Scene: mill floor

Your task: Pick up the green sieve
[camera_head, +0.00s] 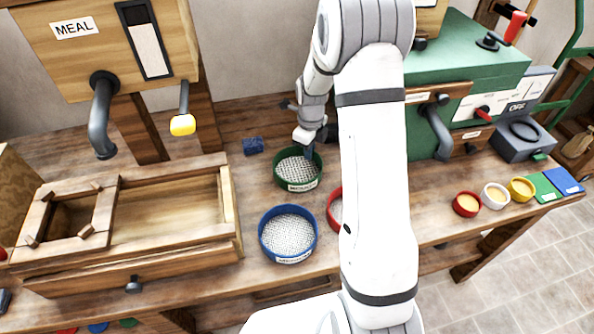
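The green sieve (295,173) is a round, green-rimmed sieve with pale mesh and a white label on its front. It stands on the wooden bench, behind the blue sieve. My gripper (309,151) points down at the far right part of its rim. A dark finger overlaps the rim in the picture. I cannot tell whether it touches the rim, or whether the fingers are open or shut on it.
The blue sieve (287,236) stands in front, and a red sieve (334,212) is partly hidden behind my arm. A wooden tray (233,205) is at left. A small blue block (253,146) lies behind. A green machine (465,68) stands at right, with small bowls (494,196) before it.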

